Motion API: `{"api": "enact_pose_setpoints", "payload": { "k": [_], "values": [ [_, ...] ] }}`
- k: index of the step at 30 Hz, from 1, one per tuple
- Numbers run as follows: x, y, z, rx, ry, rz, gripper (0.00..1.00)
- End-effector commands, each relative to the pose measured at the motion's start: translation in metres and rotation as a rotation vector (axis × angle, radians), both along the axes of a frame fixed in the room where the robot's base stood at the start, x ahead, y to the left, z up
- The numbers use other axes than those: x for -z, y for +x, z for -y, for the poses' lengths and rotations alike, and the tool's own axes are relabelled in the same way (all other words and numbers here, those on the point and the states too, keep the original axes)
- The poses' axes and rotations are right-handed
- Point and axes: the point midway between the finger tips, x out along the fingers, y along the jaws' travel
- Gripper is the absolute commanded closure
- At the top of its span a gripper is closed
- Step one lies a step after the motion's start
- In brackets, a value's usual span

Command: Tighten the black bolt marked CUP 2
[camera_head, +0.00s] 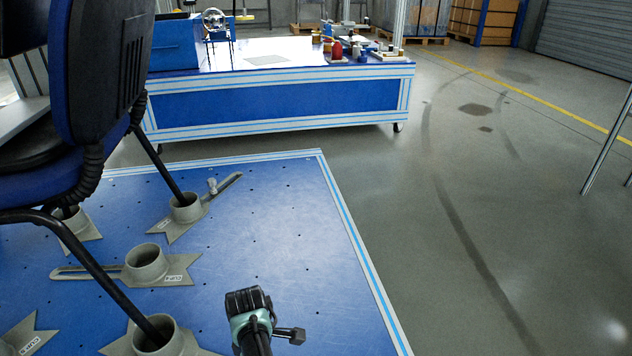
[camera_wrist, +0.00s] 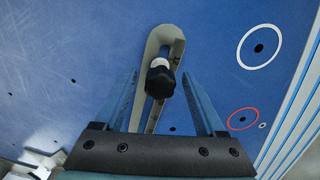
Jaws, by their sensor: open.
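In the wrist view, a black bolt head (camera_wrist: 160,86) with a pale round part (camera_wrist: 159,63) beside it sits at the slot of a grey slotted arm (camera_wrist: 177,34). My gripper (camera_wrist: 160,74) is open, with one blue finger on each side of the bolt and a gap on both sides. The cup this arm belongs to and its label are hidden there. In the head view, grey cups (camera_head: 147,262) with labelled bases stand on the blue plate (camera_head: 262,215). Their numbers are too small to read surely. My gripper's fingers cannot be made out in the head view.
A chair (camera_head: 95,90) stands at the left, with its black legs reaching into cups. A blue workbench (camera_head: 285,103) stands behind.

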Motion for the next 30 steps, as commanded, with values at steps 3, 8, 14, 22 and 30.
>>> {"api": "enact_pose_setpoints", "payload": {
  "k": [3,8,14,22,30],
  "values": [
    [-0.0001,0.0003,0.0002,-0.087,0.000,0.000,0.28],
    [-0.0002,0.0002,0.0001,-0.108,0.000,0.000,0.28],
    [0.0000,0.0001,0.0000,-0.139,0.000,0.000,0.28],
    [0.0001,0.0001,-0.0002,-0.416,0.000,-0.001,0.28],
    [-0.0002,0.0001,-0.0003,-0.457,0.000,0.000,0.28]
  ]
}}
